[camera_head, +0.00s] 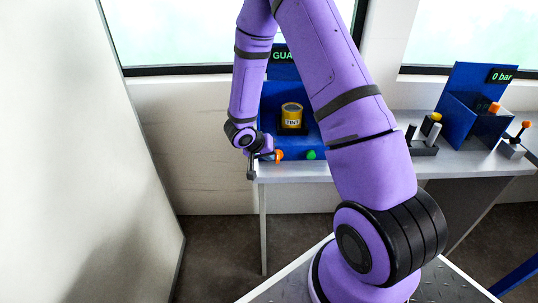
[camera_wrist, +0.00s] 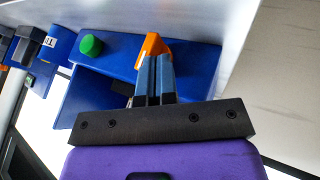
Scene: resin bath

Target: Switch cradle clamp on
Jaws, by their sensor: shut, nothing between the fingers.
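A blue station (camera_head: 269,145) stands on the table, partly hidden behind my arm. An orange switch (camera_head: 279,155) and a green button (camera_head: 311,155) sit low on its front. In the wrist view the orange switch (camera_wrist: 153,44) lies just beyond my fingertips, and the green button (camera_wrist: 91,45) is to its left. My gripper (camera_head: 266,157) is shut and empty, at the left of the orange switch. In the wrist view the fingers (camera_wrist: 155,62) are together and overlap the orange part. I cannot tell whether they touch it. No label on the switch can be read.
To the right are a blue box with a "0 bar" display (camera_head: 502,76), a dark block (camera_head: 424,150) and an orange-tipped lever (camera_head: 522,130). A white wall is at left.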

